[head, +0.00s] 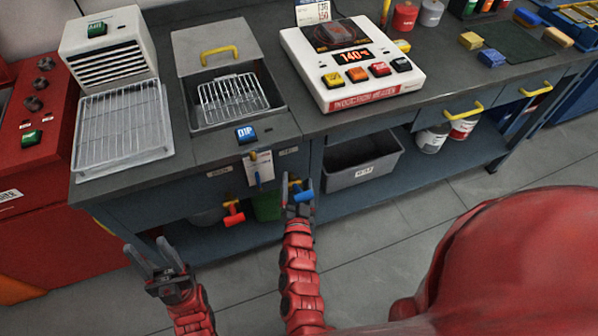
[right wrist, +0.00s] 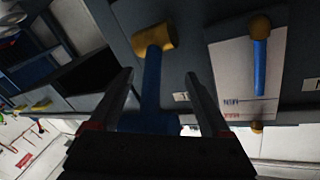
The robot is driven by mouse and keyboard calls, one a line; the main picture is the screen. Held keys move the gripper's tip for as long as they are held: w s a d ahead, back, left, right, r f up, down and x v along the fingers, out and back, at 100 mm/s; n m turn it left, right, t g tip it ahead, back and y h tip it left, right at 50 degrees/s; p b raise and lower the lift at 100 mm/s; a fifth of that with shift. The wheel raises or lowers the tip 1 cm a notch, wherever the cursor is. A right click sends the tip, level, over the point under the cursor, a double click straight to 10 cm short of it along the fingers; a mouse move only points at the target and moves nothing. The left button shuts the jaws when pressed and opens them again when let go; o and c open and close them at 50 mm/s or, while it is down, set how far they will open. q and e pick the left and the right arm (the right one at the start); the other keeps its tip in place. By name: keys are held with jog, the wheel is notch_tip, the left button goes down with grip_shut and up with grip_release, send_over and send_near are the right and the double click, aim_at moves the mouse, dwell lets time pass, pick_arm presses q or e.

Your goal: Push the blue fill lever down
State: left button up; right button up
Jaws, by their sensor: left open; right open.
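The blue fill lever (head: 303,196) is on the bench front, with a yellow pivot end. In the right wrist view its blue shaft (right wrist: 151,80) runs from a yellow end to a blue cross handle. My right gripper (head: 298,188) is at the lever, open. In the right wrist view its fingers (right wrist: 159,75) stand on either side of the shaft, with gaps showing. The palm hides part of the handle. My left gripper (head: 152,262) is open and empty, low at the left, away from the bench levers.
A red lever (head: 233,214) is left of the blue one. A grey bin (head: 362,164) sits on the lower shelf. A dip tank (head: 222,75) is above; open floor lies in front.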

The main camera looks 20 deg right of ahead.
jog(key=shift+w, duration=0.2)
jog(key=shift+s+r, duration=0.15)
jog(key=shift+c, duration=0.8)
grip_shut()
